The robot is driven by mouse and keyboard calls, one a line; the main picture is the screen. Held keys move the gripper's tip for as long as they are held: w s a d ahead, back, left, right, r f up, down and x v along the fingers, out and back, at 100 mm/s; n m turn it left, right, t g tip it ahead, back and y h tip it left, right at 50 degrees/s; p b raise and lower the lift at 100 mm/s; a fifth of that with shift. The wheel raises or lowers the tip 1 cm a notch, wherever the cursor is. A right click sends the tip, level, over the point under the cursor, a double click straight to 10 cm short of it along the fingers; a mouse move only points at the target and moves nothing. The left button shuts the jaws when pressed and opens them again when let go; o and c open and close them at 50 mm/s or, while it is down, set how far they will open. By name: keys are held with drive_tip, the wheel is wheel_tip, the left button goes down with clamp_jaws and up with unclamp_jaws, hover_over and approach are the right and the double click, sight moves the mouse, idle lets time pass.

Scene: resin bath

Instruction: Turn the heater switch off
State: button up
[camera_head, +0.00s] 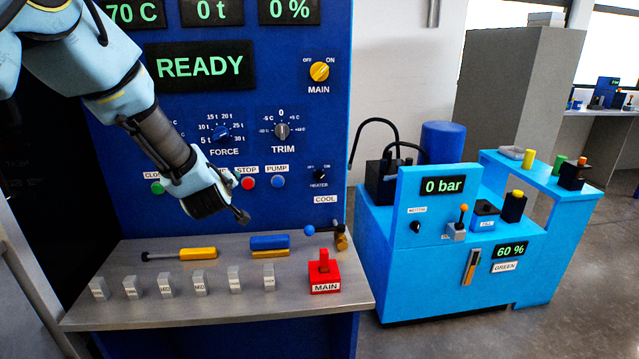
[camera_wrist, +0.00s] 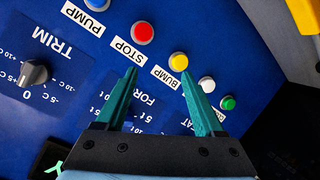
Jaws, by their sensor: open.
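The heater switch (camera_head: 320,174) is a small black rotary knob low on the right side of the blue panel (camera_head: 290,215), with a HEATER label under it. Its setting is too small to tell. My gripper (camera_head: 241,215) is in front of the panel, left of and lower than the switch in the head view, and apart from it. In the wrist view my gripper (camera_wrist: 159,78) shows two green fingers spread apart with nothing between them. The heater switch is not in the wrist view.
Beside the switch are the blue PUMP button (camera_head: 278,182) and red STOP button (camera_head: 248,183). The TRIM knob (camera_head: 282,131) is above. Below, a grey shelf (camera_head: 220,309) holds several small blocks, yellow- and blue-handled tools and a red MAIN block (camera_head: 324,274). A blue bench (camera_head: 450,275) stands right.

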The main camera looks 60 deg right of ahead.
drive_tip(key=s+d+f+t+h, duration=0.1)
drive_tip(key=s+d+f+h, duration=0.1)
drive_tip(key=s+d, duration=0.85)
drive_tip(key=n+t+h, duration=0.1)
drive_tip(key=n+h, duration=0.1)
approach(320, 178)
drive_tip(key=p+x, duration=0.3)
drive_tip(key=x, duration=0.6)
drive_tip(key=shift+w+d, duration=0.15)
clamp_jaws()
